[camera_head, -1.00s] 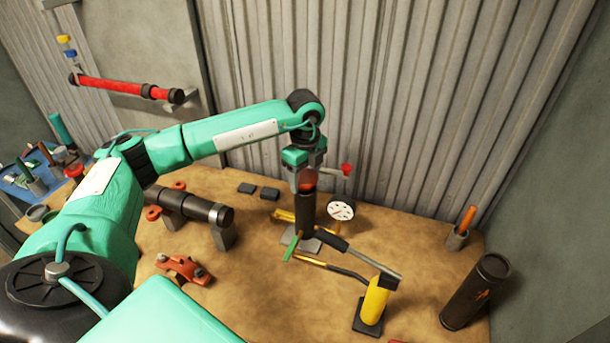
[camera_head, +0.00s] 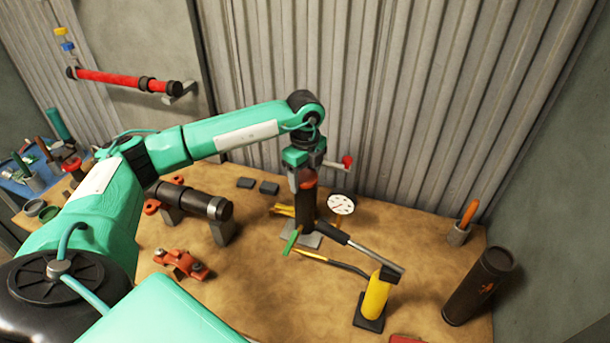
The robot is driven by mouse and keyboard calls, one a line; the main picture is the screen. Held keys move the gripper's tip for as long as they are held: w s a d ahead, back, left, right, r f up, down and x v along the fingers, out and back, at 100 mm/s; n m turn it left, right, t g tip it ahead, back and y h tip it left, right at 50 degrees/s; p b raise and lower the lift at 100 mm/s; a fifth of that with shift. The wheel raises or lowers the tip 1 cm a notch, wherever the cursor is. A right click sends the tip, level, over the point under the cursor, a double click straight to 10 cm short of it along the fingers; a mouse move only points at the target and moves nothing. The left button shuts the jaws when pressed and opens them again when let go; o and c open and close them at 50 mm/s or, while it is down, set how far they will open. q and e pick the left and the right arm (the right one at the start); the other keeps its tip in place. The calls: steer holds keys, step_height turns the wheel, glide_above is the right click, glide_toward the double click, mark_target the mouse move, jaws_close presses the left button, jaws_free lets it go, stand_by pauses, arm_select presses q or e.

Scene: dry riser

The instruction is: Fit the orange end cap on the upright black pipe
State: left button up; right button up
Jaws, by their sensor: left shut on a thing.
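The upright black pipe (camera_head: 304,210) stands on a grey base plate (camera_head: 304,241) near the middle of the bench. The orange end cap (camera_head: 308,181) is at the pipe's top, mostly covered by my left gripper (camera_head: 303,178). The gripper points down and is shut on the cap. The cap looks in line with the pipe and touching or very near its rim; I cannot tell whether it is seated. My right gripper is not in view.
A pressure gauge (camera_head: 341,204) and a red-knobbed valve (camera_head: 346,162) are close to the pipe. A yellow hand pump (camera_head: 375,297) stands in front right. A horizontal black pipe (camera_head: 196,199) and an orange clamp (camera_head: 181,264) are at left.

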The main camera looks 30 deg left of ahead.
arm_select(q)
steer(key=shift+f, duration=0.2)
steer(key=o, duration=1)
steer(key=shift+o, duration=1)
steer(key=shift+s+r, duration=0.2)
